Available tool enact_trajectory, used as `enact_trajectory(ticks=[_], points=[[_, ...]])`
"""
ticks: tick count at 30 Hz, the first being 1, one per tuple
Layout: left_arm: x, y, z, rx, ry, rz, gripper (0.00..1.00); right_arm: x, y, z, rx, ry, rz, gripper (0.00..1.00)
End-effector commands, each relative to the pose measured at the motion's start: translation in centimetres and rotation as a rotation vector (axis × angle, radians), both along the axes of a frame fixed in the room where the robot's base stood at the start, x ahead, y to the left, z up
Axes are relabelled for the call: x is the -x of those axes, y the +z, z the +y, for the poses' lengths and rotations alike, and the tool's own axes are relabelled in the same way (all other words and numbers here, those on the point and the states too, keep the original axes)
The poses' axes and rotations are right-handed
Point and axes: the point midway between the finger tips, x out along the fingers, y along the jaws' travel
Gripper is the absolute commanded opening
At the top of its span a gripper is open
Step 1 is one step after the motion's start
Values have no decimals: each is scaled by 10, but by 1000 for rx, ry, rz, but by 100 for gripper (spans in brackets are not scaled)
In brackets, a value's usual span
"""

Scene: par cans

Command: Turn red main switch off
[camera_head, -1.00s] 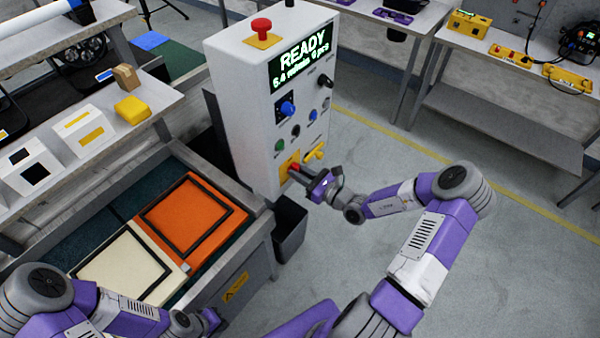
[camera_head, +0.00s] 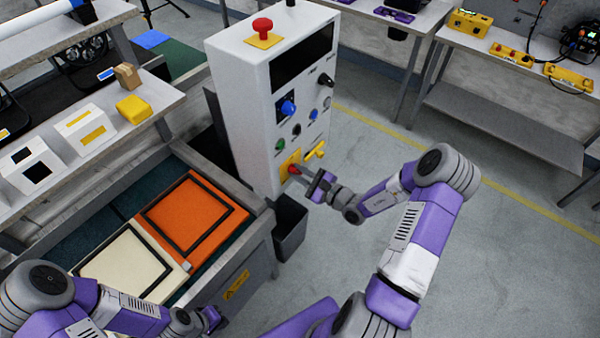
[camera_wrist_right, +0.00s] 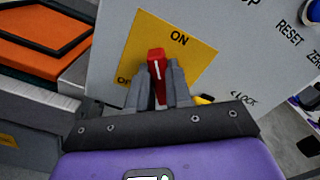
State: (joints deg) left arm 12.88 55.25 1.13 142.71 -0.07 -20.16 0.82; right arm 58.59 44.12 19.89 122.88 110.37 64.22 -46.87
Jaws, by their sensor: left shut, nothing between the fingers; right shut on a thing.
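The red main switch (camera_wrist_right: 156,62) sits on a yellow plate (camera_wrist_right: 140,40) low on the front of the white control box (camera_head: 245,120). In the right wrist view its handle has a white line and leans slightly left of the ON label. My right gripper (camera_head: 300,174) is shut on the red switch, with a finger on each side of it (camera_wrist_right: 158,85). The display (camera_head: 302,55) on the box is dark. My left gripper (camera_head: 212,318) is shut and empty at the lower left, in front of the conveyor frame.
A red mushroom button (camera_head: 262,26) is on top of the box. A blue knob (camera_head: 287,107), several buttons and a yellow handle (camera_head: 315,151) are on its front. Orange (camera_head: 190,215) and cream panels lie at the left. Open floor is at the right.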

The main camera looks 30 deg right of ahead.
Motion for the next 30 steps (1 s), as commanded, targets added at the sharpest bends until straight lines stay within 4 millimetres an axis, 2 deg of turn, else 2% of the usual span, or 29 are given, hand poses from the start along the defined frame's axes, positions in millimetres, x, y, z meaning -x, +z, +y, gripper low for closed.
enact_trajectory(ticks=[11,18,30], points=[[0,-26,0,0,0,0,0,1,-5,1,334,0,-136,0],[0,-51,0,0,0,0,0,1,-7,2,540,-1,-224,0],[0,-88,0,0,0,0,0,1,-8,2,789,-2,-326,0]])
